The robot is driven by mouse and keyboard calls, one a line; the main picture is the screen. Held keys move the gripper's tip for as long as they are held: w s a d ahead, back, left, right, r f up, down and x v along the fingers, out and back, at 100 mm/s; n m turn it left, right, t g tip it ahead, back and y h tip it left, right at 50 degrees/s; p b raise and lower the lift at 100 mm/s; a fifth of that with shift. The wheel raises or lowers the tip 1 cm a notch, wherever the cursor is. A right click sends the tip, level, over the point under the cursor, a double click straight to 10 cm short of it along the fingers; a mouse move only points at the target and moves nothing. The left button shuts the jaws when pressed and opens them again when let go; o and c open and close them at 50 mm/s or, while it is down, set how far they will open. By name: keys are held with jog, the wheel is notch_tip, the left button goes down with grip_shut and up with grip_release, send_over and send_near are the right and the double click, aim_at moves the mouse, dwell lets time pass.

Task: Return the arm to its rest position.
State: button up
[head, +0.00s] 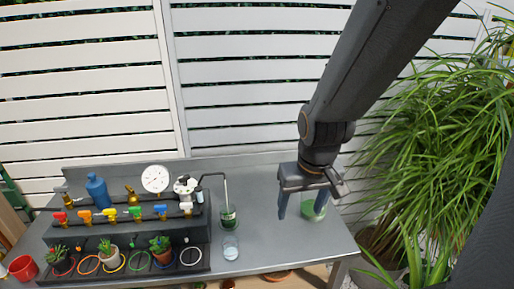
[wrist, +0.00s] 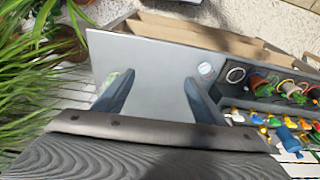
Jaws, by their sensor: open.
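My gripper (head: 306,205) hangs over the right part of the grey metal table (head: 270,190) in the head view. Its fingers point down and are spread apart, with nothing between them. In the wrist view the two fingers of my gripper (wrist: 155,92) frame bare table top (wrist: 150,65). A green cup (head: 314,209) stands on the table behind or beside the right finger in the head view. In the wrist view it is partly hidden by the left finger.
A rack of coloured valves (head: 135,212) with potted plants (head: 160,249) fills the table's left. A clear glass (head: 231,248) and a green-tinted container (head: 228,218) stand mid-table. A large leafy plant (head: 440,140) stands right of the table. A slatted white fence (head: 250,100) is behind.

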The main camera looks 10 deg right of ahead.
notch_tip(320, 180, down, 11)
jog(key=g+b, duration=0.1)
jog(key=b, duration=0.7)
jog(key=shift+w+b, duration=0.4)
dwell(0.6)
